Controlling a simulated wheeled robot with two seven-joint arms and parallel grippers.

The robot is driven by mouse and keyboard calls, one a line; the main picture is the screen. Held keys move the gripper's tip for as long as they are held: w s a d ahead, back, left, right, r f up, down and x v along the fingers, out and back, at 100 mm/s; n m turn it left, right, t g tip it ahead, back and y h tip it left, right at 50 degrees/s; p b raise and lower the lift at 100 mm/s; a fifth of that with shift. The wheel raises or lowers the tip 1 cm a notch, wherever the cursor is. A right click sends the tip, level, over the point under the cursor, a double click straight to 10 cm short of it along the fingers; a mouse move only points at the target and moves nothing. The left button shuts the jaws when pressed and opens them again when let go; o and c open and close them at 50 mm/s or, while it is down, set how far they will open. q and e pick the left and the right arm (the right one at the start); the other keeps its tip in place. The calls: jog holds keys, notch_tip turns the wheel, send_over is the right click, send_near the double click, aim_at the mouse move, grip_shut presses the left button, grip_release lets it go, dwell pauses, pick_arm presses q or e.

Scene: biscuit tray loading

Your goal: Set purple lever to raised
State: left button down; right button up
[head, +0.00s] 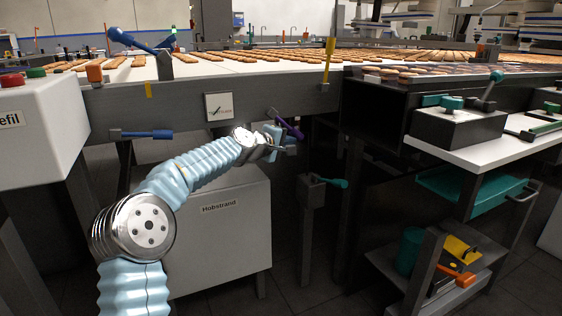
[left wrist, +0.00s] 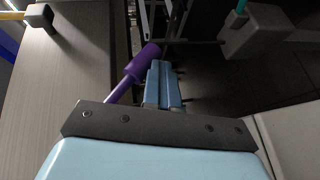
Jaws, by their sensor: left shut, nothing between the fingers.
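The purple lever (head: 290,127) is on the front rail of the conveyor table, right of the small white sign. In the head view it slopes down to the right from its mount. In the left wrist view the purple lever (left wrist: 139,66) shows its thick grip end close beside my fingers, on their left. My left gripper (head: 284,147) is shut and empty, just below the lever in the head view. Its closed blue fingers show in the left wrist view (left wrist: 164,84). I cannot tell whether they touch the lever. My right gripper is not in view.
A blue lever (head: 148,134) is on the same rail to the left. A teal lever (head: 334,183) stands on a post lower right of my gripper. A grey cabinet (head: 225,240) is below my arm. A yellow upright lever (head: 328,62) is above on the rail.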

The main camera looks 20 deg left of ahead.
pick_arm(q)
jog(key=shift+w+d+r+b, duration=0.6)
jog(key=shift+w+d+r, duration=0.25)
jog(key=shift+w+r, duration=0.05)
jog(key=shift+w+d+r+n+t+h, duration=0.15)
jog(key=shift+w+r+n+t+h, duration=0.2)
jog(key=shift+t, duration=0.45)
jog(key=shift+w+d+r, duration=0.2)
jog(key=shift+d+r, duration=0.1)
jog(key=shift+r, duration=0.35)
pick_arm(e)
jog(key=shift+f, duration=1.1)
pick_arm(q)
jog(key=b, duration=0.4)
send_near(297, 131)
jog(key=shift+s+d+f, duration=0.2)
jog(key=shift+f, duration=0.65)
jog(key=shift+s+d+f, duration=0.2)
jog(key=shift+f, duration=0.6)
jog(key=shift+s+d+f, duration=0.2)
jog(key=shift+f, duration=0.65)
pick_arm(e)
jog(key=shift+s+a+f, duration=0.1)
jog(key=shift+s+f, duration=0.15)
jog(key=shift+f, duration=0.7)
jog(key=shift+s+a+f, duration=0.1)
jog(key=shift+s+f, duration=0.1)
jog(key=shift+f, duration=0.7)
